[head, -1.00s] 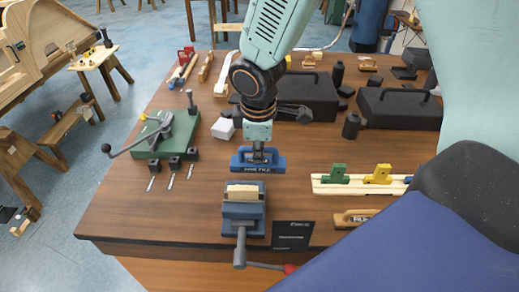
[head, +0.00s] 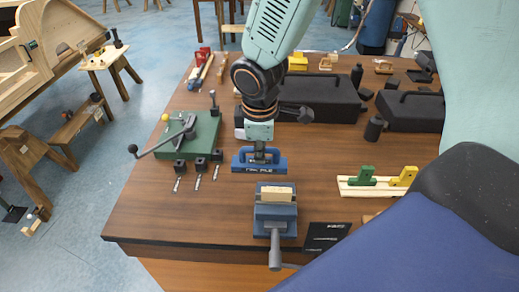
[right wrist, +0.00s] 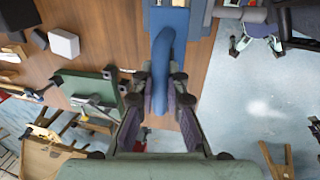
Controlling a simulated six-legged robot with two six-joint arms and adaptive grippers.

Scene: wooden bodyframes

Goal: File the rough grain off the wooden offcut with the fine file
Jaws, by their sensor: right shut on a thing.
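The wooden offcut (head: 277,194) is a pale block held in the jaws of the blue-grey vise (head: 275,214) at the bench's front edge. The fine file (head: 251,168) is a blue block with a handle and white lettering. My right gripper (head: 260,148) is shut on its handle, behind and slightly left of the offcut, apart from it. In the right wrist view the blue handle (right wrist: 164,65) runs between the fingers of my right gripper (right wrist: 163,100). The file's underside is hidden. My left gripper is not in view.
A green clamp base (head: 190,138) with a lever stands on the left. A dark card (head: 325,235) lies right of the vise. A pale rack (head: 365,186) with green and yellow blocks is further right. Black cases (head: 410,110) stand behind. Bare wood lies left of the vise.

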